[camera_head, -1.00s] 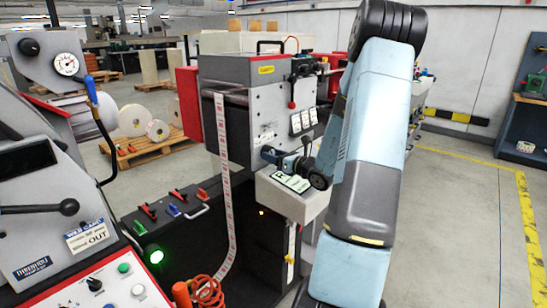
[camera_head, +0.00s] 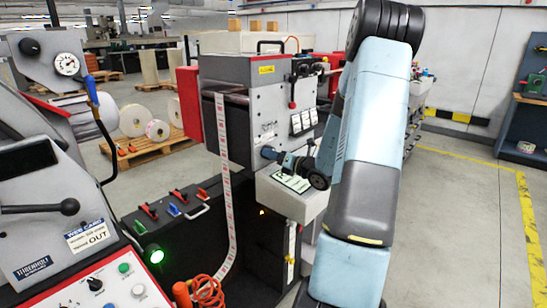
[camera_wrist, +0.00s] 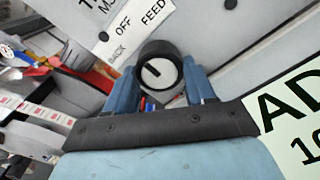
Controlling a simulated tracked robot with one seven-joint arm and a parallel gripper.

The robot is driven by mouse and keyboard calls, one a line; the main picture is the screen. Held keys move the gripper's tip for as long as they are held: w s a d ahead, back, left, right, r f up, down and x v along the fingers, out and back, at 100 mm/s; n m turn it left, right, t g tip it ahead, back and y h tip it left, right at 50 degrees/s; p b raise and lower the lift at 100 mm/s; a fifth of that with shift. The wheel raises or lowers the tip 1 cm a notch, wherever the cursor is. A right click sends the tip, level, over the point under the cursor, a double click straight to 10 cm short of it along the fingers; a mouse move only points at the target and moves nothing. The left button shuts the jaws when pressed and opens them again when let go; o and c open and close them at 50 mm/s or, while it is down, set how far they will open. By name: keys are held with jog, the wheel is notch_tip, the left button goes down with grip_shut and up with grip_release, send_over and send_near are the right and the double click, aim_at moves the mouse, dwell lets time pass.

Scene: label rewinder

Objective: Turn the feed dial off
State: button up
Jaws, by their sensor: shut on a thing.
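The feed dial is a round black knob with a white face (camera_wrist: 158,73) and a short dark mark, seen in the wrist view beside a white label (camera_wrist: 128,30) reading OFF, FEED and BACK. The mark slants toward the upper left, on the label's side; I cannot tell which word it lines up with. My gripper (camera_wrist: 161,84) is shut on the dial, one blue finger on each side. In the head view my gripper (camera_head: 271,154) reaches the grey front panel of the rewinder (camera_head: 268,113), and the dial is hidden by the fingers.
A box with a green and white sign (camera_head: 292,182) juts out just below my gripper. White switches (camera_head: 301,121) and a red-knobbed lever (camera_head: 292,103) sit above it. A printed label web (camera_head: 224,160) hangs to the left. Open floor lies to the right.

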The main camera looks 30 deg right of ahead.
jog(key=shift+d, duration=0.15)
jog(key=o, duration=1)
jog(key=shift+o, duration=0.2)
jog(key=v, duration=1.3)
jog(key=shift+s, duration=0.4)
